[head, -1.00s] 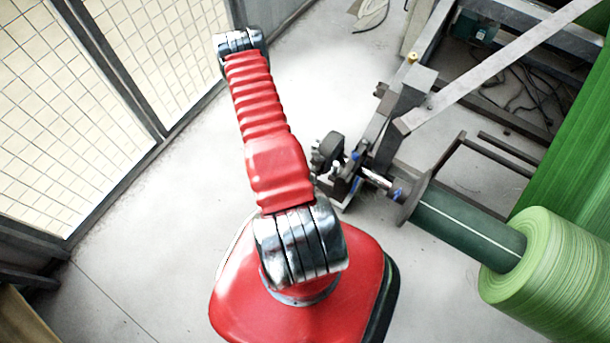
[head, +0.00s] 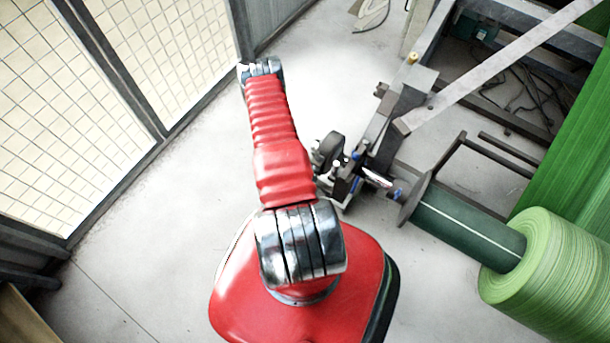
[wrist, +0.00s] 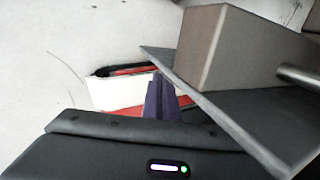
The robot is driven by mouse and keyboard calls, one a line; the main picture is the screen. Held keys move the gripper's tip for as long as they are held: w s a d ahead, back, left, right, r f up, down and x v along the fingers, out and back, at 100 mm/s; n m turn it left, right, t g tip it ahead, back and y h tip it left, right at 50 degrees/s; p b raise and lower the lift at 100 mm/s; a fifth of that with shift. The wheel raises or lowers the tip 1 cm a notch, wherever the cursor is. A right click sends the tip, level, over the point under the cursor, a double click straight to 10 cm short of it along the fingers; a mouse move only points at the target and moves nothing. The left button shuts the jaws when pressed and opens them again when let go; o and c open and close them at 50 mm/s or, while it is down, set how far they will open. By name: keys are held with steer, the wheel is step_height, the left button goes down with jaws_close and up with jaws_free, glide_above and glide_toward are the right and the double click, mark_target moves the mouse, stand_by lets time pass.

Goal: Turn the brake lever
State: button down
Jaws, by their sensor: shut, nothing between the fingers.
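My gripper (wrist: 160,98) shows in the wrist view as two dark fingers, shut together with nothing between them. I cannot clearly pick out the brake lever. In the wrist view a brown-grey block (wrist: 235,50) on a dark plate (wrist: 235,118) lies right of the fingers, close to them in the picture. Contact cannot be told.
The green roll (head: 555,270) sits on its dark core (head: 465,222) at the lower right. A grey steel frame (head: 400,100) with a slanting bar rises behind the brake unit. Fence panels (head: 80,110) stand at the left. The pale floor between is clear.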

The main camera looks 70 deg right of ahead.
steer(key=shift+s+a, duration=0.2)
steer(key=shift+s, duration=1.05)
steer(key=shift+s+a, duration=0.15)
steer(key=shift+s, duration=0.4)
steer(key=shift+f, duration=0.1)
